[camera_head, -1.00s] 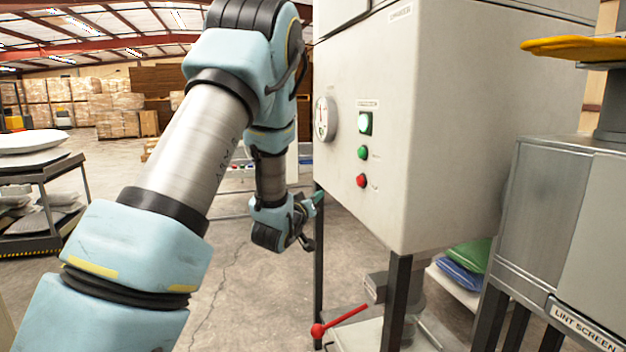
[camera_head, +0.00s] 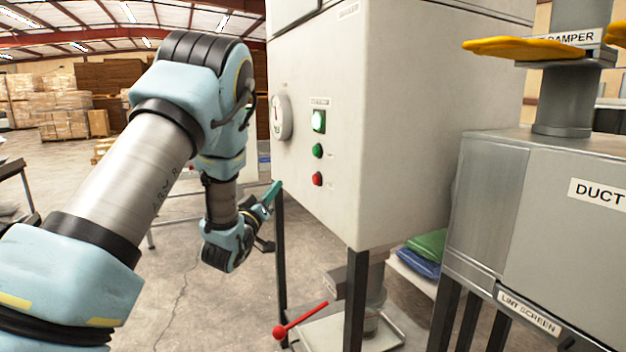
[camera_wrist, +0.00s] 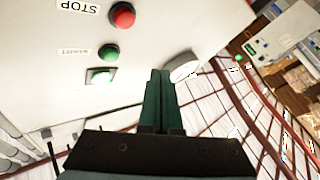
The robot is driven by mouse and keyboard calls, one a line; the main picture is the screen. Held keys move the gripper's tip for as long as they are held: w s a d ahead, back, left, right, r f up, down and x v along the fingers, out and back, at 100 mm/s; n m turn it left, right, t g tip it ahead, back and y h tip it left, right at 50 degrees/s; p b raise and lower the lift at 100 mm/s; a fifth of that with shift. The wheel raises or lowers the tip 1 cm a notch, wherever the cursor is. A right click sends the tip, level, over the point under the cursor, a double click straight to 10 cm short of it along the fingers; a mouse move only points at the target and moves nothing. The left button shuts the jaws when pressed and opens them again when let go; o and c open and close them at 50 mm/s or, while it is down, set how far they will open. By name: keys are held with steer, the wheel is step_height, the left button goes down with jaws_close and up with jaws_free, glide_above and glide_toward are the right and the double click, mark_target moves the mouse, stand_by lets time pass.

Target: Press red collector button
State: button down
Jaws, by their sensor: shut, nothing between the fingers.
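The red button (camera_head: 317,179) is the lowest control on the front of the pale cabinet (camera_head: 420,110). The green button (camera_head: 317,151) and a lit square switch (camera_head: 318,121) are above it. In the wrist view the picture is turned over, and the red button (camera_wrist: 122,15) shows near the top beside a STOP label. My gripper (camera_head: 274,188) is shut and empty, left of the red button and near the cabinet's lower left corner. In the wrist view its green fingers (camera_wrist: 158,85) lie together, apart from the red button, which is up and to their left.
A round gauge (camera_head: 281,117) sits on the cabinet's left part. Below stands a red-knobbed lever (camera_head: 300,320). A grey lint screen housing (camera_head: 540,230) with a yellow damper handle (camera_head: 535,46) is at the right. Open floor lies at the left.

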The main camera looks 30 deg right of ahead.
mark_target(316, 179)
steer(key=s+d, duration=0.1)
steer(key=d, duration=0.6)
steer(key=shift+d+p, duration=0.25)
steer(key=shift+p, duration=0.05)
steer(key=shift+d, duration=0.15)
stand_by(1.7)
steer(key=shift+d+b, duration=0.25)
steer(key=shift+b, duration=0.25)
steer(key=shift+s+d+b, duration=0.1)
steer(key=shift+d+b, duration=0.25)
steer(key=shift+d, duration=0.2)
stand_by(0.4)
steer(key=shift+a, duration=0.1)
steer(key=shift+a+b, duration=0.4)
steer(key=shift+a, duration=0.45)
